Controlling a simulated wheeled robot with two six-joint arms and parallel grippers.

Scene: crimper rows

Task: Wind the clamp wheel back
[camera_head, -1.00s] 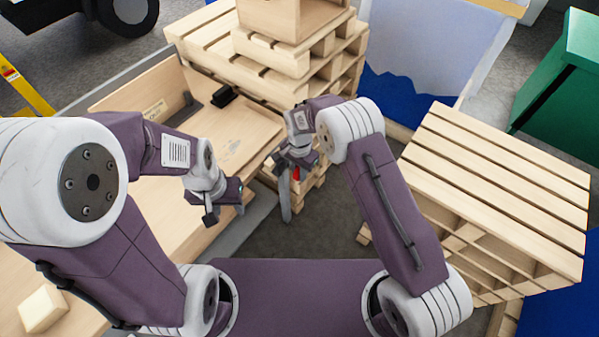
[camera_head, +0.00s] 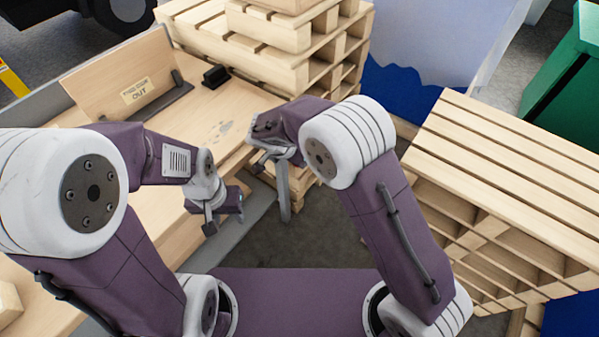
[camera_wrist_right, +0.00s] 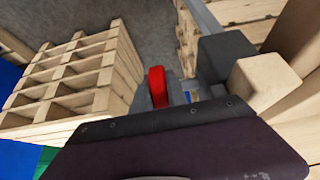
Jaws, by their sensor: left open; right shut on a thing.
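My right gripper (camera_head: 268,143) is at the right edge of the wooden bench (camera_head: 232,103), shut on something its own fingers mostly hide. A narrow grey bar (camera_head: 284,190) hangs straight down below it. In the right wrist view, a thin red part with a rounded top (camera_wrist_right: 157,87) stands just beyond my purple wrist housing. It could be the clamp wheel seen edge-on, but I cannot tell surely. No red shows in the head view now. My left gripper (camera_head: 222,213) is open and empty, in front of the bench.
An upright board with an "OUT" label (camera_head: 137,91) and a small black block (camera_head: 216,76) are on the bench. Stacked pallets (camera_head: 285,62) stand behind, and more pallets (camera_head: 500,165) at right. Bare floor (camera_head: 325,235) lies between.

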